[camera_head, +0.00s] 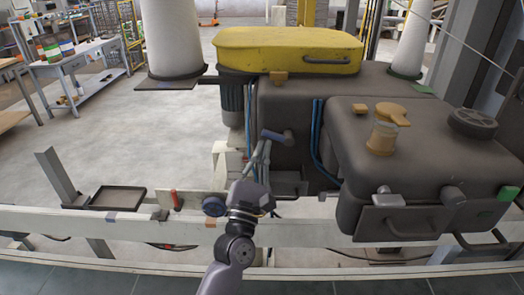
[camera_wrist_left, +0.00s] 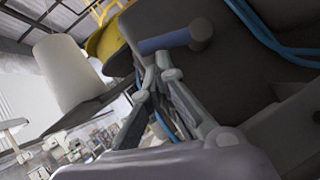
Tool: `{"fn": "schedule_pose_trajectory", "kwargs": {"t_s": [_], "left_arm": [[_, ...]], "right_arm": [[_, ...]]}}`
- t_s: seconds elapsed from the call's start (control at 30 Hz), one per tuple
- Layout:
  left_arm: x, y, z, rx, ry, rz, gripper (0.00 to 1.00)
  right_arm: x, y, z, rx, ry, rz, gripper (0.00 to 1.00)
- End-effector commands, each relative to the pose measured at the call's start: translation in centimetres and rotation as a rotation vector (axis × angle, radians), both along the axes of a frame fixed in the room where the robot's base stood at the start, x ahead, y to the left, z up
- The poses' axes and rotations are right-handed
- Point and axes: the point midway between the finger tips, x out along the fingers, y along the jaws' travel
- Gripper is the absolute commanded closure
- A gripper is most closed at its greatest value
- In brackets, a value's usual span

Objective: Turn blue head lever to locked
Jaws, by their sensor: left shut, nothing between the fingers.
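The blue lever (camera_head: 272,135) sticks out to the left from a round dark hub on the dark machine's left face. It also shows in the left wrist view (camera_wrist_left: 163,42), lying nearly level with its hub at the right end. My left gripper (camera_head: 262,146) is shut and empty, its fingertips just below the lever. In the left wrist view the fingertips (camera_wrist_left: 155,62) are close under the lever's bar; I cannot tell whether they touch it. My right gripper is in neither view.
A white rail (camera_head: 330,224) crosses in front of the machine. A red-handled lever (camera_head: 175,198) and a dark tray (camera_head: 118,198) are left of my arm. Blue hoses (camera_head: 318,140) run right of the lever. A yellow cover (camera_head: 290,50) sits above.

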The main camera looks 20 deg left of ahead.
Motion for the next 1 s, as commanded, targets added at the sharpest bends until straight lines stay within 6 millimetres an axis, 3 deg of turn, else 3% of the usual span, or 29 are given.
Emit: {"fn": "schedule_pose_trajectory", "kwargs": {"t_s": [0.77,1.0], "left_arm": [[-0.1,0.2,1.2,0.154,0.044,0.000,1.00],[-0.1,0.3,2.1,0.242,0.069,-0.001,1.00]], "right_arm": [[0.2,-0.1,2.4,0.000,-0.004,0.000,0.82],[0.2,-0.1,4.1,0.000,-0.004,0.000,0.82]]}}
